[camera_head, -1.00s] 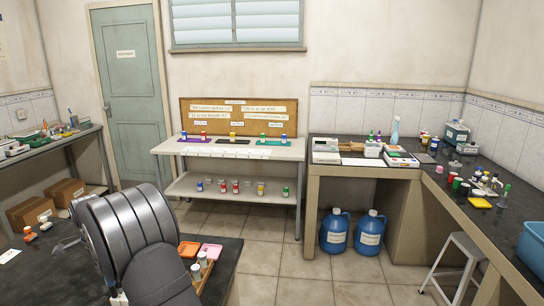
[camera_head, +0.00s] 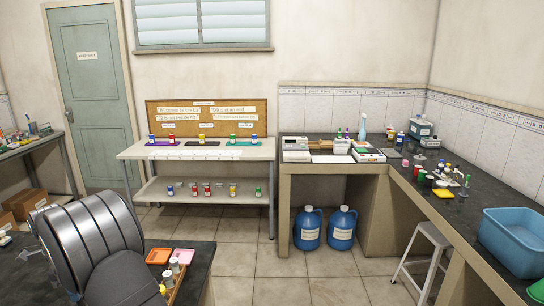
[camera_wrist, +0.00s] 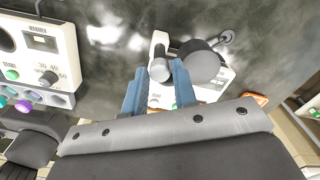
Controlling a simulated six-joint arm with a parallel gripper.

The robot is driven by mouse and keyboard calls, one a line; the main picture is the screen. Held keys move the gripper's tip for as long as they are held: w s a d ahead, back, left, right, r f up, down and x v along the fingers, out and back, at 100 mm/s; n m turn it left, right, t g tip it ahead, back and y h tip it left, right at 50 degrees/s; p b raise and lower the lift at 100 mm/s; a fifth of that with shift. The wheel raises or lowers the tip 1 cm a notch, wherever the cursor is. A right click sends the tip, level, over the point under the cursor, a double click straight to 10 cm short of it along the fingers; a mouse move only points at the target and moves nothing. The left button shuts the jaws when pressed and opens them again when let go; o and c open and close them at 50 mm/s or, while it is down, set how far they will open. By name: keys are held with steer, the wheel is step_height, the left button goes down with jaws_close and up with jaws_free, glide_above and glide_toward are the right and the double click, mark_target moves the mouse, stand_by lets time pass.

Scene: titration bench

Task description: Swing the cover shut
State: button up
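In the wrist view, my gripper (camera_wrist: 158,78) shows two blue fingers with a gap between them. In the head view, my arm hides the gripper, and no cover can be made out.
In the wrist view, another white instrument (camera_wrist: 40,50) with a display and knobs stands at left, and an orange item (camera_wrist: 254,99) lies at right. In the head view, orange (camera_head: 158,256) and pink (camera_head: 184,256) trays lie right of my arm. A blue basin (camera_head: 512,240) stands at far right.

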steer(key=o, duration=0.9)
steer(key=shift+c, duration=0.2)
